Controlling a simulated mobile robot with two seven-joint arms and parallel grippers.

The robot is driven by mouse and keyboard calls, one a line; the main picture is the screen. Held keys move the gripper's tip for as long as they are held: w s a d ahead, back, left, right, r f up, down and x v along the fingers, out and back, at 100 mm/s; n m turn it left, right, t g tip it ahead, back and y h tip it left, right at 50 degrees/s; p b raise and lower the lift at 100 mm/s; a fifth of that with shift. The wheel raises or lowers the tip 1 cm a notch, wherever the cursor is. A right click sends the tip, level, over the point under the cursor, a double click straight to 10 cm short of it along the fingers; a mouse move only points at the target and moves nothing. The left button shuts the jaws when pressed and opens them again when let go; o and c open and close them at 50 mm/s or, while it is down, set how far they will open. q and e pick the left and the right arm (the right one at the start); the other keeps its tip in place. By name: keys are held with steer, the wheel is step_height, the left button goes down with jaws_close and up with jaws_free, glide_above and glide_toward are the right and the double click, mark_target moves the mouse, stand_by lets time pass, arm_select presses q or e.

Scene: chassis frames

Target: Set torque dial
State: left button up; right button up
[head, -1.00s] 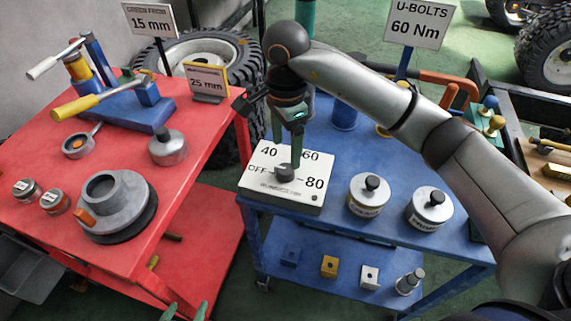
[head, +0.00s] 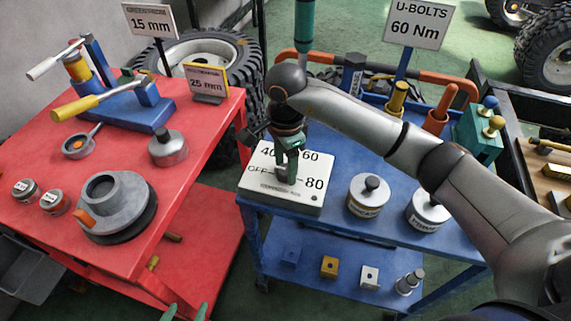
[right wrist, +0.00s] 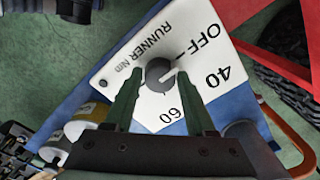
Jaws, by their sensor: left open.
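The torque dial box (head: 262,199) is a white block on the blue cart, marked OFF, 40, 60 and 80. Its round dark knob (right wrist: 160,74) shows in the right wrist view; I cannot tell surely which mark it points at. My right gripper (head: 291,178) is over the box, pointing down, and mostly hides the knob in the head view. In the right wrist view its green fingers (right wrist: 160,80) are open, one on each side of the knob, with small gaps. My left gripper (head: 186,309) is open, only its tips showing at the bottom edge.
A sign (head: 418,25) reads U-BOLTS 60 Nm. Two lidded tins (head: 368,196) stand right of the box on the blue cart (head: 335,225). Coloured tools stand behind. The red cart (head: 205,150) at left carries a vise-like tool, small tins and a grey round fixture.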

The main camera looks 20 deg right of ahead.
jaws_close()
